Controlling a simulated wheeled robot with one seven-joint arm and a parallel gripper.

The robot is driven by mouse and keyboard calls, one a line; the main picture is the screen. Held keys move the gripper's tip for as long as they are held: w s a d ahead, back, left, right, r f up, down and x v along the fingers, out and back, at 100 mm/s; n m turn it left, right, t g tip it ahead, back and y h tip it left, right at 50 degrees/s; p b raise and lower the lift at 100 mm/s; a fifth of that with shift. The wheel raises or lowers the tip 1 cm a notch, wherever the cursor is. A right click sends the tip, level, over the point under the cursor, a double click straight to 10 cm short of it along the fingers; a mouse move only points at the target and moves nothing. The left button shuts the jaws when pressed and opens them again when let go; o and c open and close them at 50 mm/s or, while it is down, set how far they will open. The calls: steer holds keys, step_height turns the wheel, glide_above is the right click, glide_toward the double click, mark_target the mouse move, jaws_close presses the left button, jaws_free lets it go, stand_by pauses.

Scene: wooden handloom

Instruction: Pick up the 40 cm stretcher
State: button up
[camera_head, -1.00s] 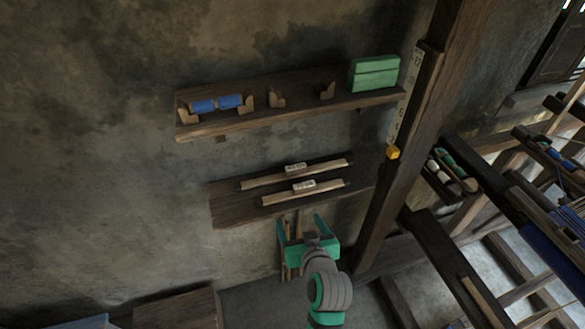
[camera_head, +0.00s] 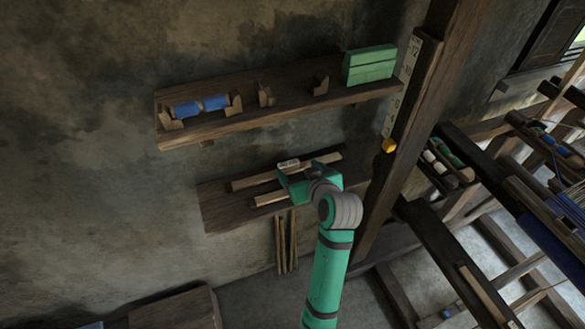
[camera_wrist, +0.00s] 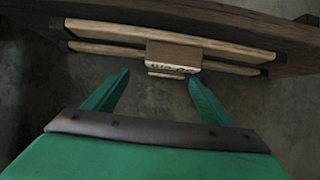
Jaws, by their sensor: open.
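Two pale wooden stretchers lie side by side on the lower wall shelf (camera_head: 222,214). The rear stretcher (camera_head: 246,183) has a white label (camera_head: 288,163). The front stretcher (camera_head: 268,199) is partly covered by my gripper (camera_head: 300,171), which hides its label. In the wrist view, a stretcher (camera_wrist: 105,30) with a label block (camera_wrist: 173,62) runs across above the fingertips, with the second strip close along it. The label writing is too blurred to read, so I cannot tell which is 40 cm. My gripper (camera_wrist: 158,77) is open and empty, its fingers either side of the label's position, apart from the wood.
Thin sticks (camera_head: 286,242) hang below the lower shelf. A dark post (camera_head: 420,110) and the loom stand to the right.

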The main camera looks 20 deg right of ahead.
mark_target(288, 163)
steer(key=shift+w+a+f, duration=0.2)
steer(key=shift+w+a, duration=0.25)
steer(key=shift+w, duration=0.1)
steer(key=shift+w+a+f, duration=0.2)
steer(key=shift+w+a, duration=0.25)
steer(key=shift+w, duration=0.05)
steer(key=x, duration=0.3)
steer(key=shift+w+d+r, duration=0.1)
steer(key=shift+d, duration=0.05)
steer(key=shift+w+d, duration=0.1)
steer(key=shift+w, duration=0.15)
steer(key=c, duration=1.3)
steer(key=shift+o, duration=0.2)
